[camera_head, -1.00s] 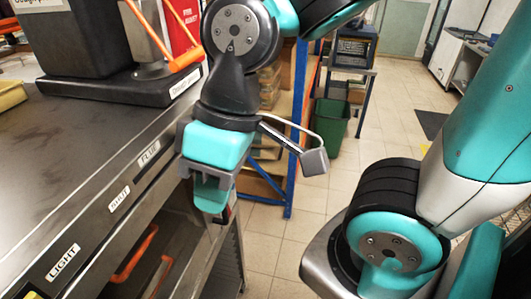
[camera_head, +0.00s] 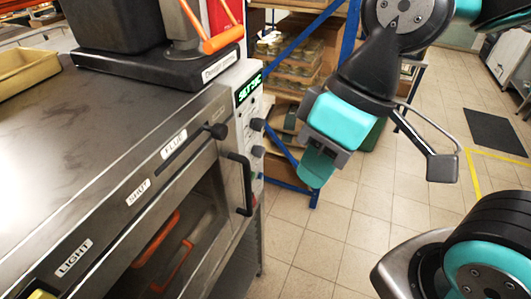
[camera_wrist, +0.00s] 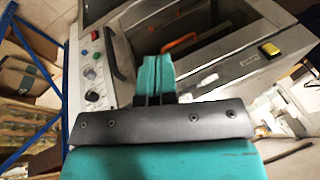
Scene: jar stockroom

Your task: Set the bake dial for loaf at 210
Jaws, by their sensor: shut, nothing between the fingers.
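The oven (camera_head: 110,130) is a steel unit with a control panel (camera_head: 247,120) on its front right. The panel has a small green-lit display (camera_head: 249,87), too small to read surely. Below it are black dials, an upper one (camera_head: 257,125) and a lower one (camera_head: 258,150); I cannot tell which is the bake dial or how they are set. In the wrist view the panel (camera_wrist: 88,70) stands left of my fingers, its dial markings unreadable. My gripper (camera_head: 316,168) is shut and empty, to the right of the panel and apart from it. It also shows in the wrist view (camera_wrist: 155,75).
A black door handle (camera_head: 243,183) juts out beside the panel. A black knob (camera_head: 217,131) stands near the FLUE label (camera_head: 173,144). A scale-like machine (camera_head: 160,65) with an orange lever sits on top. A blue-framed shelf (camera_head: 300,60) with jars stands behind my gripper.

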